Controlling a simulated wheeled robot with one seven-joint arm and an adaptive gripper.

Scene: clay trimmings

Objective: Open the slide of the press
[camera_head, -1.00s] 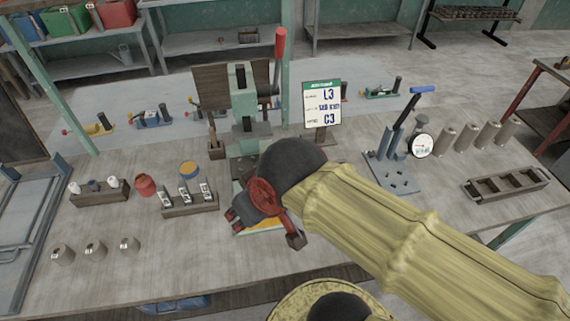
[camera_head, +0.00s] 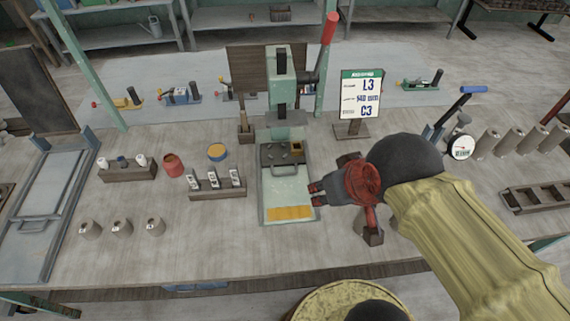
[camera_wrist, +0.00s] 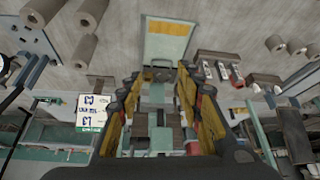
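The press (camera_head: 283,85) is a green column with a raised red lever (camera_head: 329,32) at its upper right. Its slide (camera_head: 275,157), a dark block with a small handle and a brass-coloured square, sits at the rear of the pale base tray (camera_head: 288,187). A yellow strip (camera_head: 290,213) lies at the tray's front. My gripper (camera_head: 314,194) is just right of the tray's front half, pointing left, and looks empty. In the wrist view its two fingers (camera_wrist: 158,80) are spread apart, with the press between and beyond them. The slide is partly hidden there.
A sign (camera_head: 361,95) stands behind my gripper. A rack of labelled blocks (camera_head: 217,190) stands left of the tray, with a red pot (camera_head: 173,165) and a yellow-topped tin (camera_head: 217,152). A dial gauge (camera_head: 460,148) is at right.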

